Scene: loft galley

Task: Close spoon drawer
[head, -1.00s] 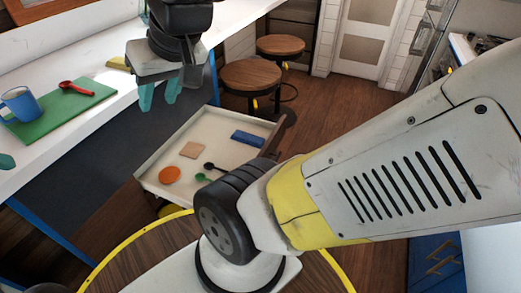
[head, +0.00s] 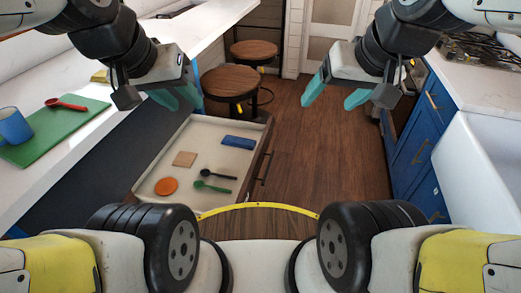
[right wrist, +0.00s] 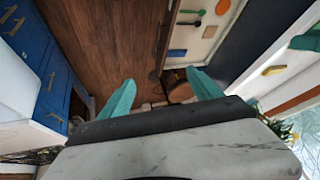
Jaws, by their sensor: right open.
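The spoon drawer (head: 196,135) stands pulled out from under the left counter, with its handle (head: 263,168) on the front panel at the right. Inside lie a green spoon (head: 212,187), a black spoon (head: 218,174), an orange disc (head: 166,186), a tan square (head: 185,159) and a blue block (head: 238,142). My left gripper (head: 176,98) is open and empty above the drawer's far-left corner. My right gripper (head: 335,96) is open and empty over the floor to the right of the drawer. The drawer also shows in the right wrist view (right wrist: 196,45).
The white counter (head: 75,155) holds a green board (head: 50,140), a red spoon (head: 66,104) and a blue mug (head: 14,126). Two round stools (head: 231,82) stand beyond the drawer. Blue cabinets (head: 413,155) line the right. The wooden floor between is clear.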

